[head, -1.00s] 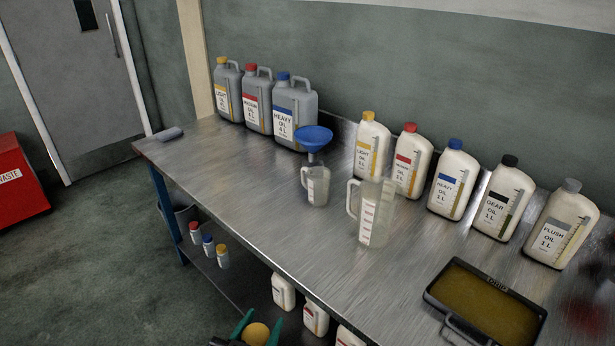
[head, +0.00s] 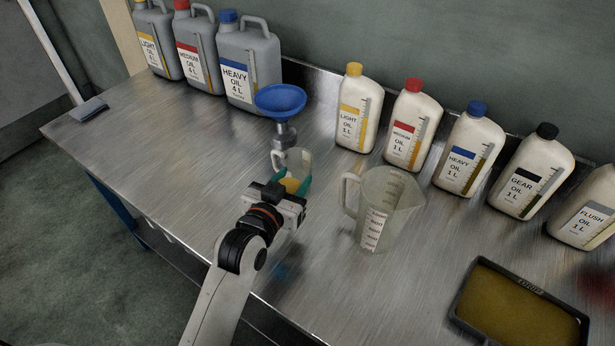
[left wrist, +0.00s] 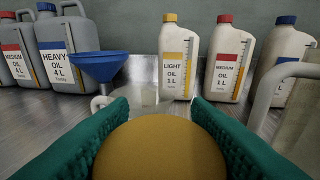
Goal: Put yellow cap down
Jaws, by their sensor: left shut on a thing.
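My left gripper (head: 290,184) is shut on the yellow cap (left wrist: 160,150), which sits between its green fingers. In the left wrist view the cap fills the lower middle, and its underside is hidden. In the head view only a small part of the cap shows between the fingers. The gripper is over the metal workbench (head: 180,165), in front of the small clear jug with the blue funnel (head: 280,98). I cannot tell how high the cap is above the bench. My right gripper is not in view.
A larger clear jug (head: 385,210) stands just right of my gripper. White 1 L bottles (head: 360,115) and grey 4 L cans (head: 245,65) line the back. A drip tray (head: 465,325) is at front right. The bench's left part is largely clear.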

